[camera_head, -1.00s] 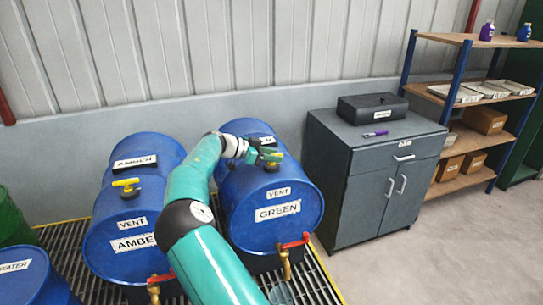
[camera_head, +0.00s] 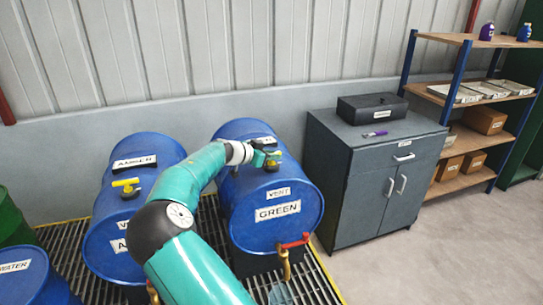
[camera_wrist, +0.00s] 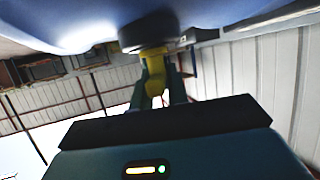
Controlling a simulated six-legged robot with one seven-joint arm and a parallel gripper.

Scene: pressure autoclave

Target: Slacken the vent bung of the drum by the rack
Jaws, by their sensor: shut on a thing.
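The blue drum labelled GREEN (camera_head: 268,235) lies on its side on the grating, the nearer of the drums to the rack. Its yellow vent bung (camera_head: 273,154) stands on the top of the drum, partly hidden by my gripper (camera_head: 266,160). In the wrist view the yellow bung (camera_wrist: 153,72) sits between my two fingers (camera_wrist: 160,92), below a dark round collar on the drum. My gripper is shut on the bung. A red-handled tap (camera_head: 291,245) is on the drum's front end.
A second blue drum, labelled AMBER (camera_head: 110,235), lies to the left with its own yellow bung (camera_head: 125,186). A grey cabinet (camera_head: 375,180) with a black box (camera_head: 372,108) stands right. The rack (camera_head: 468,110) is beyond it. Open floor lies at front right.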

